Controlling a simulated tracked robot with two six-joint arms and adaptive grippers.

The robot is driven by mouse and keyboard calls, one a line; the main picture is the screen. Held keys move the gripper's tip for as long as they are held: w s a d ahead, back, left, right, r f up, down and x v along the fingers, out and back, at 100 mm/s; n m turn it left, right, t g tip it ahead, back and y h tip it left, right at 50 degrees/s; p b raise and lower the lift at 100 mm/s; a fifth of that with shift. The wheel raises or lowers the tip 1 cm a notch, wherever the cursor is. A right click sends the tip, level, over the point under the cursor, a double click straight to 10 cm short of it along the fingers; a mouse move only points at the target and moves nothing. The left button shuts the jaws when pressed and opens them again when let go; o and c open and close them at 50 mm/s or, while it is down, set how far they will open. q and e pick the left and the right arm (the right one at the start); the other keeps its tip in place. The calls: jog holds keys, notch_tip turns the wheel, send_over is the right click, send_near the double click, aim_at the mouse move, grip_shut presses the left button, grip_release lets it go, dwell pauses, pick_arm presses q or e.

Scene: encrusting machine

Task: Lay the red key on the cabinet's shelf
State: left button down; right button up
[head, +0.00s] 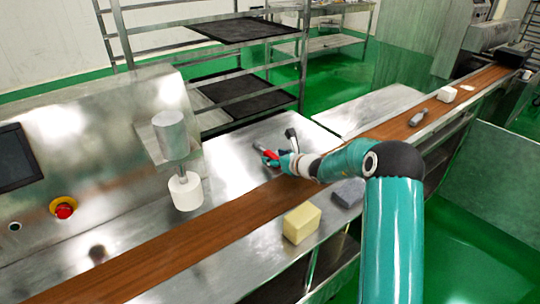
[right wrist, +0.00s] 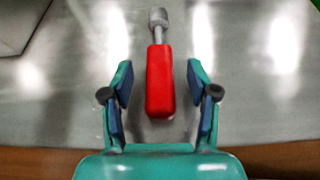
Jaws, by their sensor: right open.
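The red key (right wrist: 160,80) has a red handle and a grey metal shaft with a wider head. In the right wrist view its handle lies between the fingers of my right gripper (right wrist: 160,95), with a gap on both sides. The gripper is open around it. In the head view my right gripper (head: 272,153) is low over the steel worktop, and part of the red key (head: 271,156) shows there, partly hidden by the fingers. No cabinet is clear to me; a metal rack with shelves (head: 235,98) stands behind. My left gripper is not in view.
A brown conveyor belt (head: 180,240) runs diagonally past the worktop (head: 235,185). A yellow block (head: 301,222) and a grey block (head: 348,193) stand on its near side. A white cylinder (head: 185,191) under a nozzle and a red button (head: 64,208) are at the left.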

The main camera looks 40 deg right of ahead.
jog(key=shift+w+f, duration=0.15)
jog(key=shift+w, duration=0.3)
grip_shut()
jog(key=shift+r, duration=0.2)
